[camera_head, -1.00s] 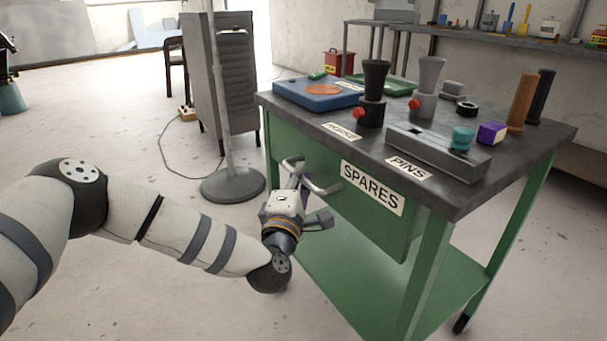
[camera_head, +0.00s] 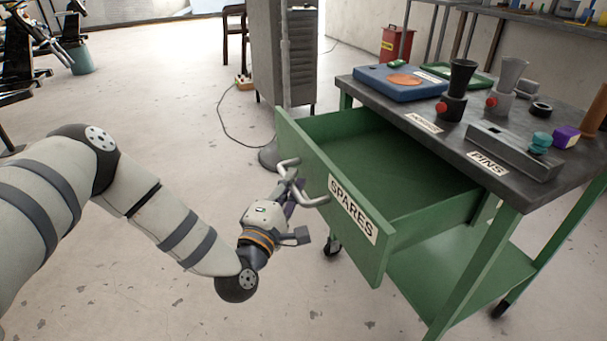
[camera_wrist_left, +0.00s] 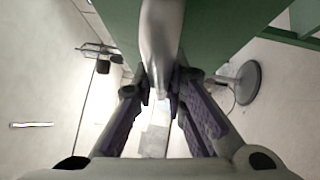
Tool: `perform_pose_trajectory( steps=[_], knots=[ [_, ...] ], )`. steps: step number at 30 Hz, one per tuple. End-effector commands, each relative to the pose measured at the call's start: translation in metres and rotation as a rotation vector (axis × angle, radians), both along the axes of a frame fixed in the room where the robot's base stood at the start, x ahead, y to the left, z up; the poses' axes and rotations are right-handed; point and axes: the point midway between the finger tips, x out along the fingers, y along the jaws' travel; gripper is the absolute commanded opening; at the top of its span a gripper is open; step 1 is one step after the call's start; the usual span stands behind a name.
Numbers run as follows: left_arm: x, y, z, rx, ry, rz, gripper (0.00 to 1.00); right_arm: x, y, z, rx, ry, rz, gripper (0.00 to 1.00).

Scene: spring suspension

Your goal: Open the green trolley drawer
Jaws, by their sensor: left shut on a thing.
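The green trolley (camera_head: 483,255) stands at the right in the head view, with a dark grey top. Its green drawer (camera_head: 395,170) is pulled well out, and its inside shows, with nothing seen in it. The drawer front carries a "SPARES" label (camera_head: 352,208) and a grey bar handle (camera_head: 316,201). My left gripper (camera_head: 291,190) is at this handle and shut on it. In the left wrist view the handle (camera_wrist_left: 160,40) runs down between the two fingers (camera_wrist_left: 160,95). My right gripper is in neither view.
The trolley top holds a blue tray (camera_head: 398,84), dark and grey funnel-shaped parts, a grey block (camera_head: 513,150) and small pieces. A stand pole (camera_head: 286,60) and a grey cabinet (camera_head: 300,55) stand behind the drawer. The floor (camera_head: 170,290) around my left arm is clear.

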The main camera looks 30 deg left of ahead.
Motion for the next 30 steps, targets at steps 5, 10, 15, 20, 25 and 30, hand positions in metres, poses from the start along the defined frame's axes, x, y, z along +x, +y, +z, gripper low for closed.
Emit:
perform_pose_trajectory(
  steps=[5, 10, 15, 20, 25, 30],
  knots=[
    [-0.003, 0.003, 0.001, 0.003, -0.003, 0.001, 0.00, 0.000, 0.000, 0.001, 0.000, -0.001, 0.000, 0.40],
    [-0.002, 0.003, 0.000, 0.003, -0.003, 0.001, 0.00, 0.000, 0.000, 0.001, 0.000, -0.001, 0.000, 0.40],
    [-0.002, 0.002, 0.000, 0.002, -0.003, 0.001, 0.33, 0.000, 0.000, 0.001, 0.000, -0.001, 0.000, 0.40],
    [-0.002, 0.002, 0.000, 0.001, -0.002, 0.000, 0.33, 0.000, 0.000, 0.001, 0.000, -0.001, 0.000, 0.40],
    [-0.006, 0.001, -0.001, 0.001, -0.001, 0.000, 0.33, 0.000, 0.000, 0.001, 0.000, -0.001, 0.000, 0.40],
    [-0.043, -0.004, -0.007, -0.001, 0.005, -0.001, 0.33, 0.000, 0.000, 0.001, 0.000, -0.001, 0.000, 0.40]
  ],
)
